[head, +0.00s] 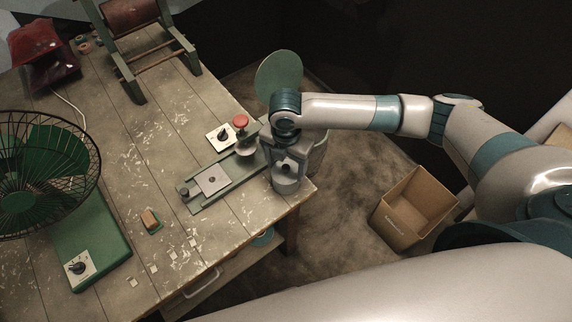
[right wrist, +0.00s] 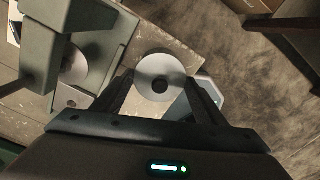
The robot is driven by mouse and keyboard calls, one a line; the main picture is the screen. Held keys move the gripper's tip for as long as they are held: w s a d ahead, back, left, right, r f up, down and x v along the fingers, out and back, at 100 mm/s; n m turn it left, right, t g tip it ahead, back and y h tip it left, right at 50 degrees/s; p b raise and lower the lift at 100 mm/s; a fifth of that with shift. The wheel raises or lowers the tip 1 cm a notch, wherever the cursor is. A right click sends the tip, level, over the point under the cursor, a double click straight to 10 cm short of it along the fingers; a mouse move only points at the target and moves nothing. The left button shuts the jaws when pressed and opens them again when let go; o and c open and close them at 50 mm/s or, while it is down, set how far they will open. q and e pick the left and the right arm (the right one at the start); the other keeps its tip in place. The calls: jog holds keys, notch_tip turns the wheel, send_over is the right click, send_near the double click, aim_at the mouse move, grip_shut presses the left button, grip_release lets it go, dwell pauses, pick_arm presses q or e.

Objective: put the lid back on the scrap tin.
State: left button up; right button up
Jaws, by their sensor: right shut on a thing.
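My right gripper (head: 286,172) points down at the near right corner of the workbench. In the right wrist view its two fingers (right wrist: 160,88) stand on either side of a shiny grey metal disc with a dark round centre, which looks like the lid (right wrist: 147,72). The gripper is shut on it. In the head view a short grey cylinder, apparently the scrap tin (head: 286,186), shows directly below the fingers. The fingers partly hide it, and I cannot tell whether lid and tin touch. My left gripper is out of view.
A green press with a red knob (head: 241,121) stands just left of the gripper. A caged fan (head: 45,175), a small orange-brown block (head: 150,219) and a winding stand (head: 130,75) are on the workbench (head: 165,130). An open cardboard box (head: 400,231) sits on the floor.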

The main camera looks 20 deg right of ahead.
dwell(0.4)
dwell(0.3)
jog(key=o, duration=1.4)
jog(key=shift+o, duration=0.2)
jog(key=shift+r+p, duration=3.55)
jog(key=shift+p, duration=0.25)
grip_shut()
